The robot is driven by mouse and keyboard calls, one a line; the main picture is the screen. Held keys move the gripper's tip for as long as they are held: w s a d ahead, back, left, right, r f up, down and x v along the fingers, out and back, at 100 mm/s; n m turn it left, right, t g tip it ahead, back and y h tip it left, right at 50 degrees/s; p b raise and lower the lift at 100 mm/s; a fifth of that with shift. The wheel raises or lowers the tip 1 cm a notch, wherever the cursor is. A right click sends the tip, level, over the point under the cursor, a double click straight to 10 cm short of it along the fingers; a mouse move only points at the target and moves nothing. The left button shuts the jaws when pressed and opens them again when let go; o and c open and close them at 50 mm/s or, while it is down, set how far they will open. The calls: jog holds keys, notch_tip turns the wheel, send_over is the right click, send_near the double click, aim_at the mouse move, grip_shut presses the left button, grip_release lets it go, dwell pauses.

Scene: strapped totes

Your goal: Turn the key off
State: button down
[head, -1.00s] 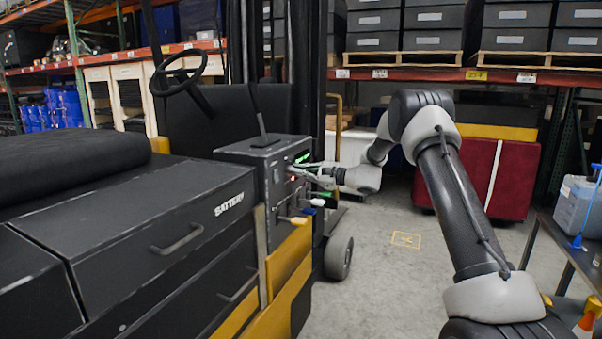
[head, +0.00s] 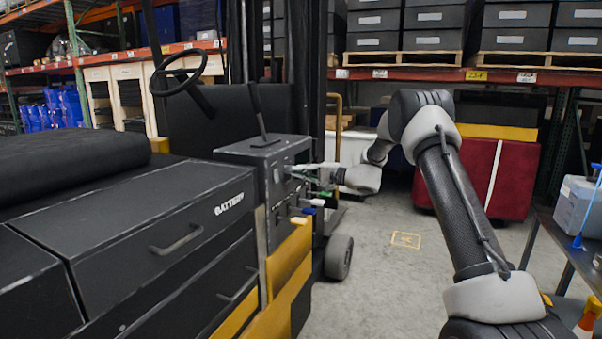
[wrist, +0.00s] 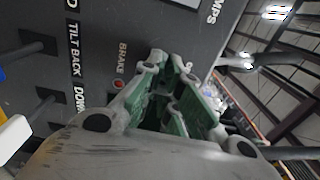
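The dark control panel (head: 276,195) is on the side of the forklift-like truck. In the head view my gripper (head: 294,173) is up against its face at the key's place, and its display (head: 303,157) is dark. In the wrist view my gripper (wrist: 172,70) has its green-padded fingers drawn close together at the tips against the panel. The key itself is hidden between the fingertips. A small red lamp or button (wrist: 118,84) sits beside the word BRAKE, left of the fingers.
Several levers (head: 312,203) stick out of the panel just below my gripper. A steering wheel (head: 178,73) and a black lever (head: 259,112) rise behind it. The battery box (head: 150,215) is at left. Floor (head: 375,270) right of the truck is clear.

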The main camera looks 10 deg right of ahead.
jog(key=shift+s+f, duration=0.1)
jog(key=shift+f, duration=0.05)
dwell(0.4)
jog(key=c, duration=1)
grip_release()
jog(key=v, duration=1.2)
